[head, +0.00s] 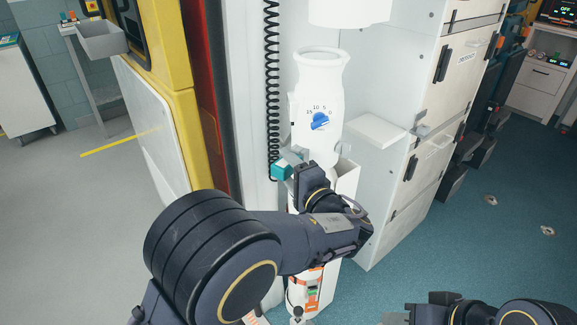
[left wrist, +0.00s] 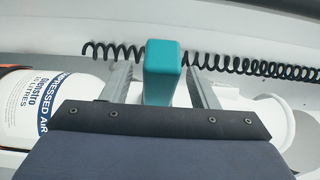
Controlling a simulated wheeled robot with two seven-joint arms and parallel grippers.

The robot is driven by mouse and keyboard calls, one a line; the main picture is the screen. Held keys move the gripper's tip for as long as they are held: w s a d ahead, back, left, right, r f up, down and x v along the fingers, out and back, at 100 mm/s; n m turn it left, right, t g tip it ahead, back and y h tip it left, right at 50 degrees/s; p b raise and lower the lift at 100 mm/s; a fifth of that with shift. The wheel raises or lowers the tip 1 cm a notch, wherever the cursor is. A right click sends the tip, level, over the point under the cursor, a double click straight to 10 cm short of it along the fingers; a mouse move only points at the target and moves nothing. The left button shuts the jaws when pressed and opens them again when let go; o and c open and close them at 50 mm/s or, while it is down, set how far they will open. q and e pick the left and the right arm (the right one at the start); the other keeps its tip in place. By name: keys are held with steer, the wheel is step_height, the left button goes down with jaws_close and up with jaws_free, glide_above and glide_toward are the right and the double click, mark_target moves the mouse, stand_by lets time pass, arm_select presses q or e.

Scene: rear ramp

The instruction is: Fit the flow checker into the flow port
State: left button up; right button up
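A teal block (head: 281,171), which I take to be the flow checker, is beside the white column in the head view. In the left wrist view the teal block (left wrist: 164,70) stands between the spread fingers of my left gripper (left wrist: 162,88), with a visible gap at its left side. My left gripper (head: 293,162) reaches the block from the right in the head view. The white flowmeter (head: 318,105) has a blue knob, a number scale and a wide open top; I cannot tell which part is the flow port. My right gripper (head: 393,318) is partly cut off at the bottom edge.
A black coiled hose (head: 271,85) hangs left of the flowmeter and runs behind the block (left wrist: 260,68). A compressed air cylinder (left wrist: 50,105) lies close by in the left wrist view. White cabinets (head: 405,130) stand to the right.

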arm_select(q)
steer(key=v, duration=0.8)
steer(key=shift+a, duration=0.1)
stand_by(0.3)
